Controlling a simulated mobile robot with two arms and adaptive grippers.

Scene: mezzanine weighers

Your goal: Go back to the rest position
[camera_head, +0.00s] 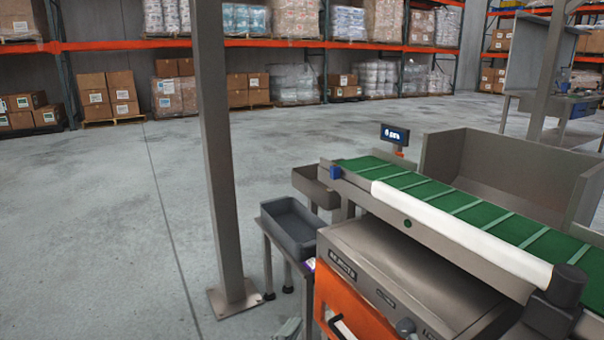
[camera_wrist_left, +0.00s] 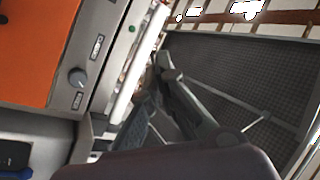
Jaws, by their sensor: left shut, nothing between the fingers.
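My right gripper is in neither view.
The green conveyor belt (camera_head: 440,197) runs over the orange-fronted machine (camera_head: 345,310) at right. An empty dark grey tray (camera_head: 290,227) stands beside it. A steel post (camera_head: 222,150) rises left of the tray. Open concrete floor (camera_head: 120,230) lies left, with loaded shelving behind.

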